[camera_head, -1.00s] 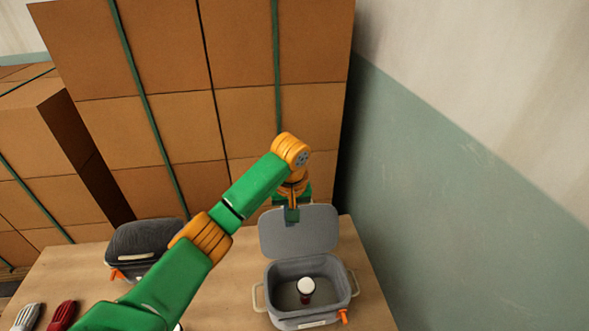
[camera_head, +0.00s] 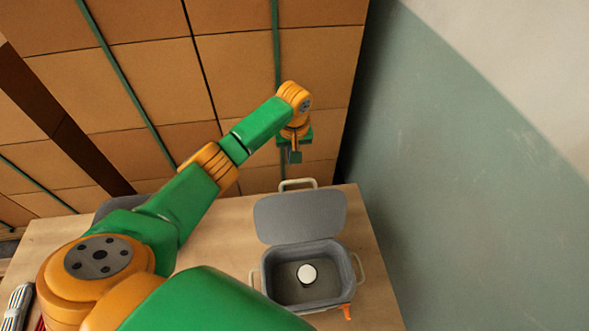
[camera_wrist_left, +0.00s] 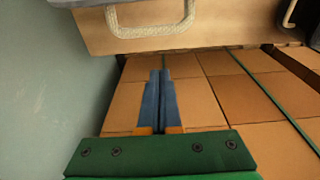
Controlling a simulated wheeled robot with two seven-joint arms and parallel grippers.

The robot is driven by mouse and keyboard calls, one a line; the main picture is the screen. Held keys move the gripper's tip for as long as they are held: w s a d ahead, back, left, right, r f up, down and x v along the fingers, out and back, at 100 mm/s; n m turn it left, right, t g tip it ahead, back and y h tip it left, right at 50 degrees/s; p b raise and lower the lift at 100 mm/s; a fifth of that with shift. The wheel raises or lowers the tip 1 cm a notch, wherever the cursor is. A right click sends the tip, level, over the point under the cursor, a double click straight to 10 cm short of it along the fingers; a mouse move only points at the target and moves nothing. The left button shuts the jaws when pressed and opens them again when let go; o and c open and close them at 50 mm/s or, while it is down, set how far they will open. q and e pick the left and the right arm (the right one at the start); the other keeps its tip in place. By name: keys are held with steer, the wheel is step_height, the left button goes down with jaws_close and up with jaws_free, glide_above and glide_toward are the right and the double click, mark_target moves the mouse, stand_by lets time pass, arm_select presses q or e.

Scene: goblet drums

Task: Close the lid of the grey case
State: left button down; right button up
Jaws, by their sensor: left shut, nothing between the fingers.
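The grey case (camera_head: 315,300) stands near the right end of the table with its lid (camera_head: 300,215) open, tilted up and back at the far side. A small white-topped item (camera_head: 307,273) sits inside the case. A beige handle (camera_head: 298,183) shows at the lid's far edge, and a beige handle also shows in the left wrist view (camera_wrist_left: 150,20). My left gripper (camera_head: 295,157) is in the air beyond the lid, apart from it. Its two blue-grey fingers are together and empty in the left wrist view (camera_wrist_left: 164,75). My right gripper is out of view.
The wooden table (camera_head: 215,240) has bare surface left of the case. A dark case (camera_head: 118,205) is mostly hidden behind my left arm. Stacked cardboard boxes (camera_head: 150,75) stand behind the table, and a wall (camera_head: 450,150) is at the right. A striped item (camera_head: 18,303) lies at lower left.

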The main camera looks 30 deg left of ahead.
arm_select(q)
steer(key=s+d+f+p, duration=0.1)
steer(key=s+f+p, duration=0.1)
steer(key=p, duration=0.1)
steer(key=shift+s+d+f, duration=0.2)
steer(key=shift+d+f, duration=0.05)
steer(key=shift+d, duration=0.15)
